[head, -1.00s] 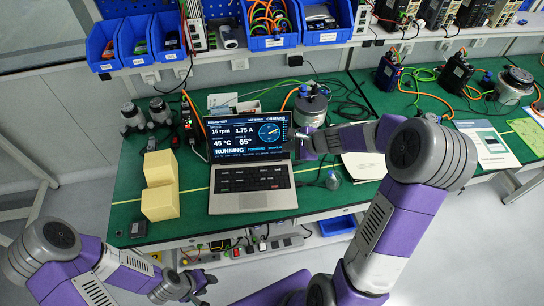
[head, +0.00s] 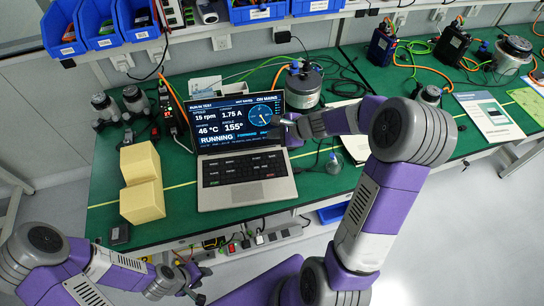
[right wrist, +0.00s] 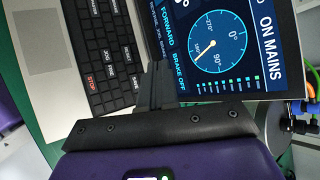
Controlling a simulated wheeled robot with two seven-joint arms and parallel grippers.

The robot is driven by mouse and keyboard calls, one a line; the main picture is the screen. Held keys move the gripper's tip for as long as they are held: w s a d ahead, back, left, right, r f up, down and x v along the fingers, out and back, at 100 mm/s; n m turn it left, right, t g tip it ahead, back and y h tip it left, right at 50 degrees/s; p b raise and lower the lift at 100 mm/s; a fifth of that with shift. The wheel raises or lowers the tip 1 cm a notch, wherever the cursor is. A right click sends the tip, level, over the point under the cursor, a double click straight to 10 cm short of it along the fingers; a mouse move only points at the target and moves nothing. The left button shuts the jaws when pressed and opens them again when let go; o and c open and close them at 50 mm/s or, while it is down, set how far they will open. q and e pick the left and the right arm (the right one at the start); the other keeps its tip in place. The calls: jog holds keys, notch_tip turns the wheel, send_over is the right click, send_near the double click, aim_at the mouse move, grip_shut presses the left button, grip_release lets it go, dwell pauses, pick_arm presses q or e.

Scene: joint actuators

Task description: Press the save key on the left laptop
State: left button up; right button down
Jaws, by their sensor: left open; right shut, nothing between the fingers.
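One open laptop stands on the green bench; its lit screen (head: 238,120) reads RUNNING with a round dial, and its dark keyboard (head: 245,168) lies in front. My right gripper (head: 290,127) is shut and empty beside the screen's right edge, apart from the keys. In the right wrist view its dark fingers (right wrist: 156,88) point toward the laptop's hinge side. My left gripper (head: 196,281) is open, low in front of the bench.
Two yellow blocks (head: 141,182) sit left of the laptop. A round metal motor (head: 303,87) with cables stands behind its right corner, and a small glass-like item (head: 334,163) lies to its right. Blue bins (head: 70,30) hang at the back.

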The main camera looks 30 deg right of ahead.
jog(key=b, duration=0.7)
send_over(269, 156)
jog(key=s+d, duration=0.1)
jog(key=s, duration=0.1)
jog(key=f, duration=0.7)
jog(key=shift+w+d+f, duration=0.1)
jog(key=shift+w+f, duration=0.1)
jog(key=shift+f, duration=0.1)
jog(key=shift+f+b, duration=0.55)
jog(key=shift+f, duration=0.05)
dwell(0.4)
jog(key=shift+f+b, duration=0.4)
jog(key=shift+b, duration=0.05)
jog(key=shift+f, duration=0.3)
dwell(0.3)
jog(key=shift+s+f+b, duration=0.2)
jog(key=shift+f+b, duration=0.2)
jog(key=shift+b, duration=0.1)
dwell(0.4)
